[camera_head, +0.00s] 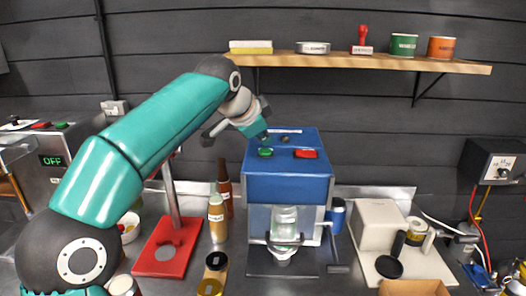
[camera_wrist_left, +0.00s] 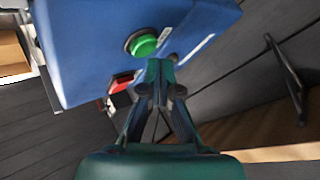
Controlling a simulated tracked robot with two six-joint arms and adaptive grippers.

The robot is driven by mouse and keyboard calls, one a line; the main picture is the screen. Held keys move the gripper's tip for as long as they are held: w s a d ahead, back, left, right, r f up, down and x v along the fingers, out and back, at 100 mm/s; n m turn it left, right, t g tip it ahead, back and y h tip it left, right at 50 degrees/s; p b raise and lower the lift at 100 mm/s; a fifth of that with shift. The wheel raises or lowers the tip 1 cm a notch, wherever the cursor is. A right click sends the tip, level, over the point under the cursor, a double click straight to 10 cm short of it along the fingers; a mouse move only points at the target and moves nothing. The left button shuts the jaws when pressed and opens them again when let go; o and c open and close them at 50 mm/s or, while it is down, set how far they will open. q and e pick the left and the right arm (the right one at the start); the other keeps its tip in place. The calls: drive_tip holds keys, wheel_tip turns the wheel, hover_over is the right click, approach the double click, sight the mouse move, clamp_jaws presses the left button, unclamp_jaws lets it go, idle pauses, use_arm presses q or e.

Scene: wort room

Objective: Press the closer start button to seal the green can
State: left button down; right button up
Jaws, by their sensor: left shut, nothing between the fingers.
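A blue machine (camera_head: 288,183) stands in the middle of the bench, with a green button (camera_head: 265,152) and a red button (camera_head: 305,153) on top. My left gripper (camera_head: 262,137) is shut and empty, its tips just above the green button. In the left wrist view the closed fingertips (camera_wrist_left: 160,66) are close beside the green button (camera_wrist_left: 143,43); I cannot tell whether they touch it. A pale, see-through container (camera_head: 284,222) stands in the machine's front opening. A green can (camera_head: 404,45) is on the shelf. My right gripper is not in view.
The wooden shelf (camera_head: 350,62) runs along the wall above. Bottles (camera_head: 217,218) and a red stand (camera_head: 166,248) are left of the machine. A cream device (camera_head: 378,226) and a blue can (camera_head: 338,214) are on the right.

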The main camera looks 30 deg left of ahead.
sight(264, 151)
use_arm(q)
drive_tip(key=shift+f, duration=0.1)
idle(0.7)
drive_tip(key=shift+f, duration=0.25)
drive_tip(key=shift+f+b, duration=0.45)
idle(0.6)
drive_tip(key=shift+r, duration=0.1)
drive_tip(key=shift+r+p, duration=0.75)
drive_tip(key=shift+p, duration=0.2)
drive_tip(key=shift+w, duration=0.1)
wheel_tip(264, 151, up, 5)
drive_tip(key=p, duration=0.5)
idle(0.6)
